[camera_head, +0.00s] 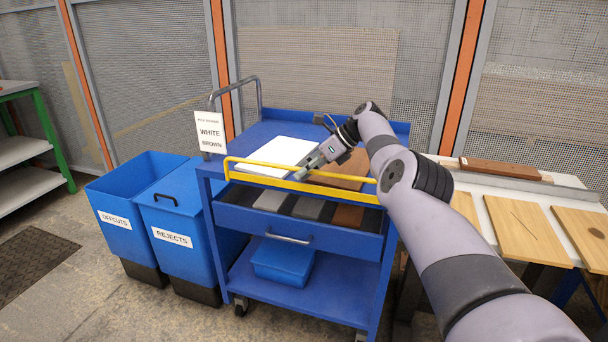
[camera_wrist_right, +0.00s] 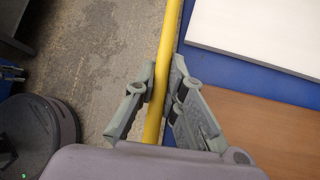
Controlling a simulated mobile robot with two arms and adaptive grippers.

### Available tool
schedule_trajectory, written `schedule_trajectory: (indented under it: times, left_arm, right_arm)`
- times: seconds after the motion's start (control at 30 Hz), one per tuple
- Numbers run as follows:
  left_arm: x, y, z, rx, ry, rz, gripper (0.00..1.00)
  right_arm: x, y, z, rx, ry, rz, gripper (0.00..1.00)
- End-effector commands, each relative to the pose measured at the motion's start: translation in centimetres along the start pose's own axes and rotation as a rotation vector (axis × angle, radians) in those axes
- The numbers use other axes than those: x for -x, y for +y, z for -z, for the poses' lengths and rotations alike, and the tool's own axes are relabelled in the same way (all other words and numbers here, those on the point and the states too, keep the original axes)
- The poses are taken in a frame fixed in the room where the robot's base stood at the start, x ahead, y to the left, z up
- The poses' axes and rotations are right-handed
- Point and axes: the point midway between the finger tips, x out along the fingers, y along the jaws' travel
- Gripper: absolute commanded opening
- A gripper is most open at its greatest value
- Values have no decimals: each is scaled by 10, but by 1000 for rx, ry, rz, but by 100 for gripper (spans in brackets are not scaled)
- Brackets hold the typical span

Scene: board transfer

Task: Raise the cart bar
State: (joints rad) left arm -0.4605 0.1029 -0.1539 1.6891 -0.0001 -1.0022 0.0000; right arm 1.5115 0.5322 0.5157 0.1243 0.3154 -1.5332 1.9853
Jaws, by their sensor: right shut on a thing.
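The yellow cart bar (camera_head: 257,171) runs along the front edge of the blue cart's (camera_head: 262,128) top, above an open drawer. My right gripper (camera_head: 304,172) is at the middle of the bar. In the right wrist view the bar (camera_wrist_right: 168,50) passes between the fingers of my right gripper (camera_wrist_right: 160,88), which are shut on it. A white board (camera_head: 277,152) and a brown board (camera_head: 350,166) lie on the cart top behind the bar. My left gripper is not in view.
The open drawer (camera_head: 290,228) holds several grey and brown pieces. A blue bin (camera_head: 283,262) sits on the lower shelf. An offcuts bin (camera_head: 118,222) and a rejects bin (camera_head: 180,232) stand left of the cart. A table with wooden boards (camera_head: 527,232) stands at the right.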

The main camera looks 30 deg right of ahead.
Motion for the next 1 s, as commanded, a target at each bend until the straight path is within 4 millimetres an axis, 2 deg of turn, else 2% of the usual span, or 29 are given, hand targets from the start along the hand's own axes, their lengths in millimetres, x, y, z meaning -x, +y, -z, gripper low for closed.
schedule_trajectory:
  times: [0.03, 0.2, 0.23, 0.53, 0.87, 1.0]
  left_arm:
    - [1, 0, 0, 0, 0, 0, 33]
    - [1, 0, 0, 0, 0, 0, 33]
    - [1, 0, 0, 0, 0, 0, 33]
    - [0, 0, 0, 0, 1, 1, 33]
    - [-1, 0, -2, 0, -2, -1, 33]
    - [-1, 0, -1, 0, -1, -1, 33]
  right_arm:
    - [3, 0, -6, 6, -11, 4, 0]
    - [3, 0, -5, 6, -11, 5, 0]
    - [3, 0, -5, 6, -11, 5, 12]
    - [2, -1, -2, 2, -4, 3, 31]
    - [2, -1, 0, 1, -1, 3, 31]
    - [12, -2, 0, 1, -2, 5, 31]
